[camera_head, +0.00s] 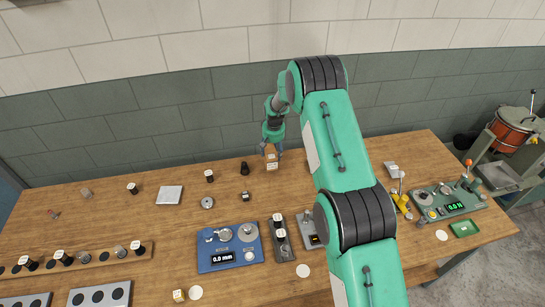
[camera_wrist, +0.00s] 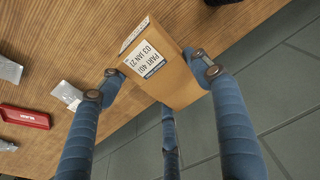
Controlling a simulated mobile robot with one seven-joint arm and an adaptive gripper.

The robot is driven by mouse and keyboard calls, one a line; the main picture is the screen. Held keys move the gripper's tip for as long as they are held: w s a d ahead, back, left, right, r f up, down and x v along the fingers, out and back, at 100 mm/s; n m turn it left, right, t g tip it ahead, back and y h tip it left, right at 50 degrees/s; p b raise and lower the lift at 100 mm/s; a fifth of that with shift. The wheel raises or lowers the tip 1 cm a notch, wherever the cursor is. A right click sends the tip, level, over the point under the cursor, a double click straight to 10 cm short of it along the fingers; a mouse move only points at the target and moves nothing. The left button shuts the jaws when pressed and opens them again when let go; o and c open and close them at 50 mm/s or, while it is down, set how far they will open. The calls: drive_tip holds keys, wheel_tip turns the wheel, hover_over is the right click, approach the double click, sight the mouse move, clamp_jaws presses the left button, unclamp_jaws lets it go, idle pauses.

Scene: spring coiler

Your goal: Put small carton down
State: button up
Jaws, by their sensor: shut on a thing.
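The small carton (camera_head: 272,164) is a brown box near the back edge of the wooden table (camera_head: 120,210) in the head view. The wrist view shows the carton (camera_wrist: 180,82) closely, with a white printed label on one face. My gripper (camera_head: 272,149) is above it in the head view. In the wrist view the blue fingers of my gripper (camera_wrist: 154,68) are shut on the carton from both sides, and it looks tilted there. Whether its underside touches the table cannot be told. The grey floor tiles show beyond the table edge.
A blue gauge (camera_head: 230,246) and a dark block (camera_head: 281,241) with knobs stand nearer the front. A dark cylinder (camera_head: 245,168) is left of the carton. A red item (camera_wrist: 24,117) and a clear bag (camera_wrist: 68,94) lie left in the wrist view. Table space in front of the carton is clear.

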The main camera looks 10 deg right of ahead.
idle(0.4)
drive_tip(key=shift+f+p, duration=0.3)
drive_tip(key=shift+f, duration=1.4)
drive_tip(key=shift+f, duration=0.2)
drive_tip(key=o, duration=1.7)
drive_tip(key=shift+r, duration=0.15)
drive_tip(key=shift+s+r+b, duration=0.25)
drive_tip(key=shift+s+r, duration=0.05)
drive_tip(key=shift+r, duration=1.7)
drive_tip(key=shift+s+r+b, duration=0.2)
drive_tip(key=shift+s+r, duration=0.15)
drive_tip(key=shift+r, duration=1.6)
drive_tip(key=shift+s+r+b, duration=0.25)
drive_tip(key=shift+s+r, duration=0.05)
drive_tip(key=shift+r, duration=1.7)
